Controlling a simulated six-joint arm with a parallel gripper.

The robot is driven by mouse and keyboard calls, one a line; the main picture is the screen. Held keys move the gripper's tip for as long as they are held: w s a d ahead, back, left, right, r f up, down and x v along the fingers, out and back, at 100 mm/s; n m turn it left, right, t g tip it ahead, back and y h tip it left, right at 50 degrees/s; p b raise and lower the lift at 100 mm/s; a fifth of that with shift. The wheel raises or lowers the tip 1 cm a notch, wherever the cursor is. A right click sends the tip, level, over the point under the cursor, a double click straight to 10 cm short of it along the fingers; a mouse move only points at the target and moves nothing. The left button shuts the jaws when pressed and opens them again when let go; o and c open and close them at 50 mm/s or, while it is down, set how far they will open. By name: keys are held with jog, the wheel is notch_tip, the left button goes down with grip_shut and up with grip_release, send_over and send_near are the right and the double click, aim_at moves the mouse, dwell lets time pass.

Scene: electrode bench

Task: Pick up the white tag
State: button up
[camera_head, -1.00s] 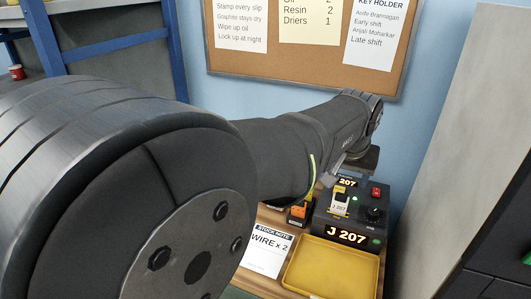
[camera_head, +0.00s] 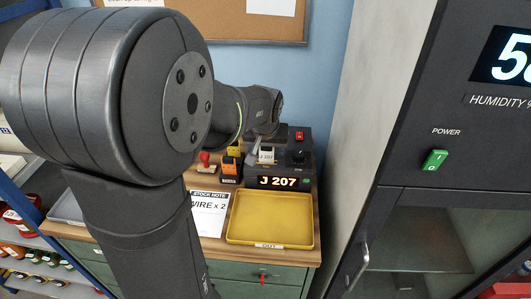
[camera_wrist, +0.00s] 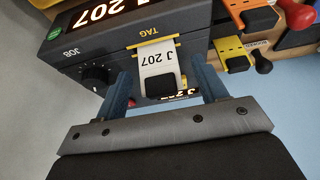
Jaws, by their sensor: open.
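The white tag (camera_wrist: 156,60), printed "J 207", stands out of a yellow-edged slot marked TAG on a dark box (camera_wrist: 118,48). A black block covers its near end in the wrist view. The tag is small and pale on top of the box in the head view (camera_head: 267,154). My gripper (camera_wrist: 163,72) is open, with one blue-grey finger on each side of the tag and a gap to it on both sides. In the head view my arm hides most of the gripper; one grey finger shows left of the tag.
The box carries a lit "J 207" display (camera_head: 277,182), a knob (camera_wrist: 95,77) and a red switch (camera_head: 299,135). Orange and yellow holders (camera_wrist: 232,52) with red and black knobs stand close beside it. A yellow tray (camera_head: 232,229) lies empty in front, beside a stock note (camera_head: 207,214).

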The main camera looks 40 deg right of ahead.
jog(key=c, duration=1.1)
jog(key=shift+r, duration=0.15)
notch_tip(320, 180, up, 4)
jog(key=shift+r, duration=0.1)
jog(key=s+r, duration=0.2)
jog(key=s, duration=0.2)
jog(key=s+d+r, duration=0.1)
jog(key=s+r, duration=0.1)
jog(key=s, duration=0.1)
jog(key=s+r, duration=0.2)
jog(key=s, duration=0.2)
jog(key=shift+s+d+r, duration=0.3)
